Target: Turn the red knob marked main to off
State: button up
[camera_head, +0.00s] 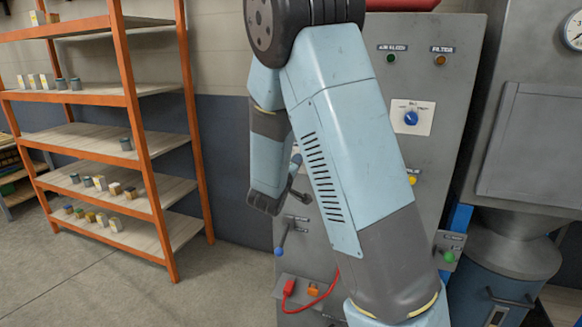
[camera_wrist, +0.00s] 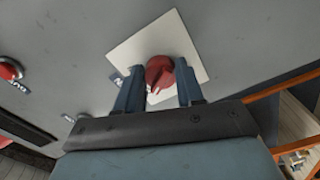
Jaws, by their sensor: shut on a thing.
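The red knob (camera_wrist: 159,73) sits on a white square plate (camera_wrist: 142,47) on the grey panel in the wrist view. My gripper (camera_wrist: 158,82) has its two blue-grey fingers on either side of the knob, shut on it. The plate's lettering is mostly hidden behind the left finger, so I cannot read the knob's setting. In the head view my arm covers the knob, and only part of my gripper (camera_head: 296,165) shows beside the panel.
The grey panel (camera_head: 437,100) also bears a blue knob (camera_head: 411,118), a blue-tipped lever (camera_head: 279,250) and a red plug with cable (camera_head: 289,287). A red button (camera_wrist: 9,71) is at left in the wrist view. An orange shelf (camera_head: 140,130) stands left, with clear floor before it.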

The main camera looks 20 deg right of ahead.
jog(key=shift+a, duration=0.15)
jog(key=o, duration=1)
jog(key=shift+w+f, duration=0.1)
jog(key=shift+o, duration=0.2)
jog(key=v, duration=1.3)
jog(key=shift+s+a, duration=0.2)
jog(key=shift+s, duration=0.15)
